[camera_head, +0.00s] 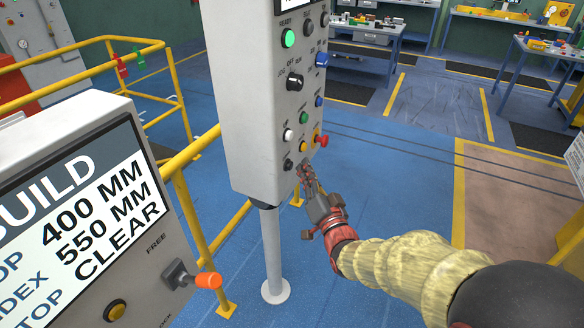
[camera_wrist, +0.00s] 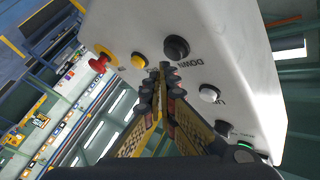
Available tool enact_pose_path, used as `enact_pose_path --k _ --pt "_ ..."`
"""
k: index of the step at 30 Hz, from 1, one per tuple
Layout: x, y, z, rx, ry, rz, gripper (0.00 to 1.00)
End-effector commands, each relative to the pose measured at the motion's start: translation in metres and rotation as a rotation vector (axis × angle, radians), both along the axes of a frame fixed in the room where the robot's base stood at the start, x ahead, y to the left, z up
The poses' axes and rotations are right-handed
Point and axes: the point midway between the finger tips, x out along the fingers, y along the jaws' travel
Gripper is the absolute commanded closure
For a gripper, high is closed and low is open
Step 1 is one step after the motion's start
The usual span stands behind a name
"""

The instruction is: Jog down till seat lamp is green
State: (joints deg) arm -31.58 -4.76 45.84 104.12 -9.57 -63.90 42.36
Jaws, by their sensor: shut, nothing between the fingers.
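A grey control box (camera_head: 250,110) stands on a post with buttons and lamps. The black DOWN button (camera_wrist: 177,48) is low on its face and shows in the head view (camera_head: 288,164). The white UP button (camera_wrist: 210,94) is beside it. My gripper (camera_wrist: 163,72) is shut and empty, its tips close beside the DOWN button; I cannot tell whether they touch the panel. It also shows in the head view (camera_head: 304,170). The READY lamp (camera_head: 289,38) glows green. Other lamp labels are too small to read, so I cannot tell which is the seat lamp.
A red stop button (camera_head: 321,140) and a yellow button (camera_wrist: 139,60) sit near my gripper. A display cabinet (camera_head: 75,205) reading 400 MM, 550 MM and CLEAR stands at left, with an orange-tipped lever (camera_head: 208,281). Yellow rails (camera_head: 190,155) run behind it.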

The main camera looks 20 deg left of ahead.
Motion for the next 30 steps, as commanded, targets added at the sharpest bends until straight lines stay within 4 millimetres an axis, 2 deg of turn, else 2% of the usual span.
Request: enact_pose_path --k 30 --pt "0.0007 0.0113 -0.0001 0.000 0.000 0.000 1.00"
